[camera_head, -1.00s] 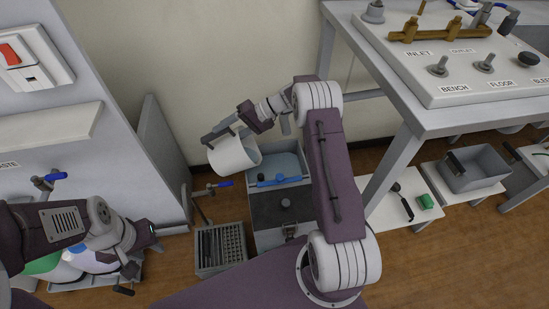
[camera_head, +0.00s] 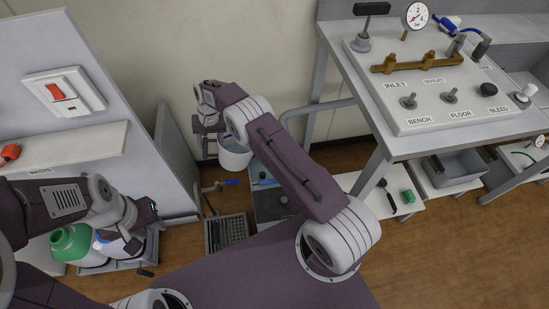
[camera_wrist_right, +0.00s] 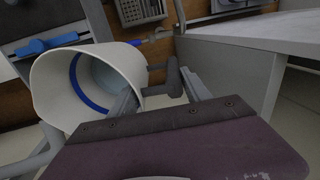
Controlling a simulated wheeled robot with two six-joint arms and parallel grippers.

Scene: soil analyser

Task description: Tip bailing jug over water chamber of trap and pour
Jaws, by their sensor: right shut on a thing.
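The white bailing jug (camera_head: 235,160) hangs close to upright at the back left of the trap. My right gripper (camera_head: 208,142) is shut on its handle; in the wrist view the handle (camera_wrist_right: 172,80) sits between the fingers. A blue ring shows inside the jug (camera_wrist_right: 50,92) there. The grey trap (camera_head: 272,205) stands on the floor, its blue bar partly visible; my right arm hides much of it and its water chamber. My left gripper (camera_head: 148,208) is by the bottles at the left; its jaws are too small to read.
A slotted grey tray (camera_head: 228,232) stands left of the trap. A green bottle (camera_head: 72,243) and a white one stand at the left. The bench with the valve panel (camera_head: 430,85) is at the right, with low white stools under it. The wall is close behind the jug.

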